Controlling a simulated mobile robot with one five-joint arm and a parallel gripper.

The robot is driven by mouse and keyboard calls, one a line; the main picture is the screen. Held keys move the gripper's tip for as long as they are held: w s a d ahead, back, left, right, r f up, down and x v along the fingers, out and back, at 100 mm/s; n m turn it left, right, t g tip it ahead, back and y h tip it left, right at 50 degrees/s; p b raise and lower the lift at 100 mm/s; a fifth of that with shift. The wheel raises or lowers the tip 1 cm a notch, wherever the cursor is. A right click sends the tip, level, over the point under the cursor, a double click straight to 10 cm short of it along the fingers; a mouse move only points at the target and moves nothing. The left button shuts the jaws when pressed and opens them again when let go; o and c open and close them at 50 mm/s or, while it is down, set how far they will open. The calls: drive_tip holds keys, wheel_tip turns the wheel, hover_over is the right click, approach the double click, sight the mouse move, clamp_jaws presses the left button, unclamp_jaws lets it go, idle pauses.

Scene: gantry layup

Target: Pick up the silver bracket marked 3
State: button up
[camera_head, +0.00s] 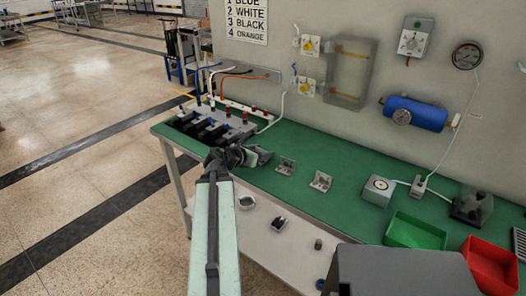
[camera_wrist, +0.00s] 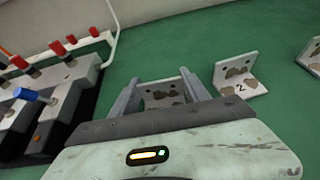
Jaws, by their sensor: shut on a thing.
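My gripper (camera_wrist: 158,90) is shut on a silver bracket (camera_wrist: 163,94), which shows between its two fingers in the wrist view. The fingers hide part of this bracket, and I cannot read a number on it. In the head view my gripper (camera_head: 246,156) is over the left part of the green bench. I cannot tell whether the held bracket is clear of the bench top. A silver bracket marked 2 (camera_wrist: 238,78) stands just right of the fingers; it also shows in the head view (camera_head: 286,165). Another silver bracket (camera_head: 320,181) stands farther right, cut off in the wrist view (camera_wrist: 314,57).
The green bench (camera_head: 345,160) is clear around the brackets. A fixture with red and blue knobs (camera_head: 213,124) stands at the left. A grey gauge box (camera_head: 379,190), a green bin (camera_head: 415,231) and a red bin (camera_head: 489,262) are to the right. Small parts lie on the lower shelf (camera_head: 262,236).

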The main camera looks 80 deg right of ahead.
wheel_tip(320, 180, up, 10)
drive_tip(key=p, duration=1)
drive_tip(key=shift+r, duration=0.1)
